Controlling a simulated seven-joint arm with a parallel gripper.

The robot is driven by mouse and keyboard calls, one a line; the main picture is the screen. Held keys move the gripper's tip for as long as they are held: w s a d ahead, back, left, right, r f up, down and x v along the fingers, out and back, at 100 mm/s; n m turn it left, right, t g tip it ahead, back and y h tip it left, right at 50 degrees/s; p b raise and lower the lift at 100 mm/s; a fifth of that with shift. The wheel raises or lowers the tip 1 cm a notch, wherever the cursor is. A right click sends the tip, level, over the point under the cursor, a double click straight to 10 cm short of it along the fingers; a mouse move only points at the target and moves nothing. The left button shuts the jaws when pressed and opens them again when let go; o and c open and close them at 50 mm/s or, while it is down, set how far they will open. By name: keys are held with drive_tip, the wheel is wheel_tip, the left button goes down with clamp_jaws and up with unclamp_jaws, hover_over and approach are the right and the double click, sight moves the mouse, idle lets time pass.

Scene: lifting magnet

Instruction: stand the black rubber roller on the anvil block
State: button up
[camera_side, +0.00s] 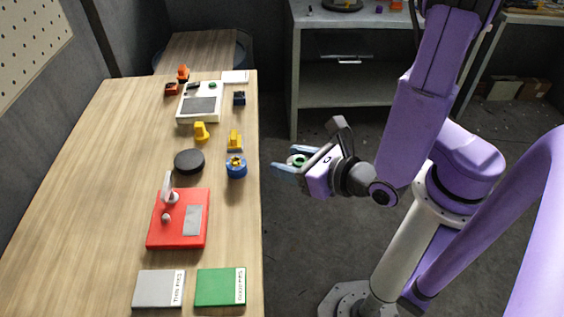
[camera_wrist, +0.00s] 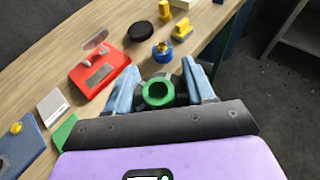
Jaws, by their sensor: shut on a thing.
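My gripper (camera_side: 290,166) is off the right edge of the table, above the floor. Its pale blue fingers are shut on a green ring-shaped thing (camera_side: 298,160), which also shows in the wrist view (camera_wrist: 158,93). A black round disc (camera_side: 189,161), perhaps the rubber roller, lies flat on the table; it also shows in the wrist view (camera_wrist: 144,32). I cannot tell for sure which thing is the anvil block. A red base (camera_side: 180,235) with a grey plate and a pale lever stands in front of the disc.
A blue round thing with a yellow top (camera_side: 236,168) and yellow pieces (camera_side: 201,132) are near the disc. A white-framed panel (camera_side: 199,105) and dark block (camera_side: 239,98) are farther back. A grey card (camera_side: 159,289) and green card (camera_side: 219,287) lie in front. The table's left side is clear.

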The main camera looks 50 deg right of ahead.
drive_tip(key=shift+s+d+r, duration=0.1)
drive_tip(key=shift+s+d, duration=0.05)
drive_tip(key=shift+s, duration=0.05)
drive_tip(key=shift+w+a, duration=0.25)
drive_tip(key=shift+w, duration=0.25)
drive_tip(key=w+a, duration=0.2)
drive_tip(key=w, duration=0.6)
hover_over(185, 156)
drive_tip(key=f, duration=0.4)
drive_tip(key=s+f, duration=0.1)
drive_tip(key=f, duration=0.1)
drive_tip(key=shift+d+f, duration=0.2)
drive_tip(key=shift+d, duration=0.05)
drive_tip(key=shift+w+a+f, duration=0.25)
drive_tip(key=shift+w+f, duration=0.3)
drive_tip(key=shift+f, duration=1.6)
drive_tip(key=shift+f, duration=0.1)
